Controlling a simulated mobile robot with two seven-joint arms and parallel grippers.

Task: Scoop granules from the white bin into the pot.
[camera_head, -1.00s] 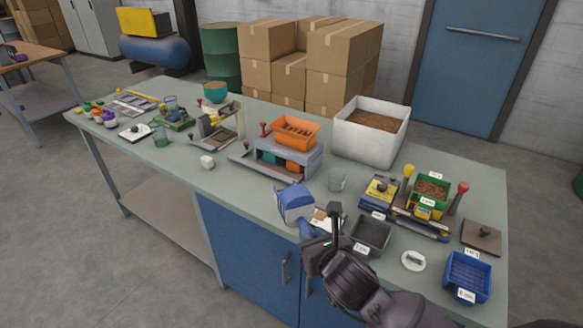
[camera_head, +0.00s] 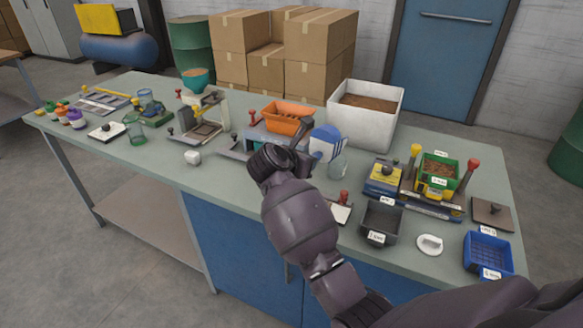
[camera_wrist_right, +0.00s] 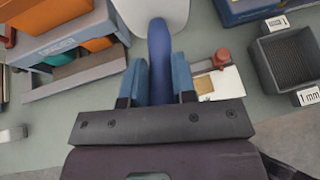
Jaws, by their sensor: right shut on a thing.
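The white bin (camera_head: 362,115) stands at the back of the bench, with brown granules (camera_head: 370,103) inside. My right gripper (camera_head: 299,150) is shut on the blue handle of a blue-and-white scoop (camera_head: 326,143). The scoop is in front of the bin's front left side and apart from the bin's opening. In the right wrist view the blue handle (camera_wrist_right: 160,55) lies between the fingers; I cannot see granules in the scoop. A teal pot (camera_head: 196,81) with brownish contents stands at the far back of the bench. My left gripper is not in view.
An orange tray (camera_head: 288,116) on a grey stand is left of the scoop. A green tray (camera_head: 440,168), a black tray (camera_head: 381,222) and a blue tray (camera_head: 487,253) are at right. Cardboard boxes (camera_head: 318,45) stand behind the bench.

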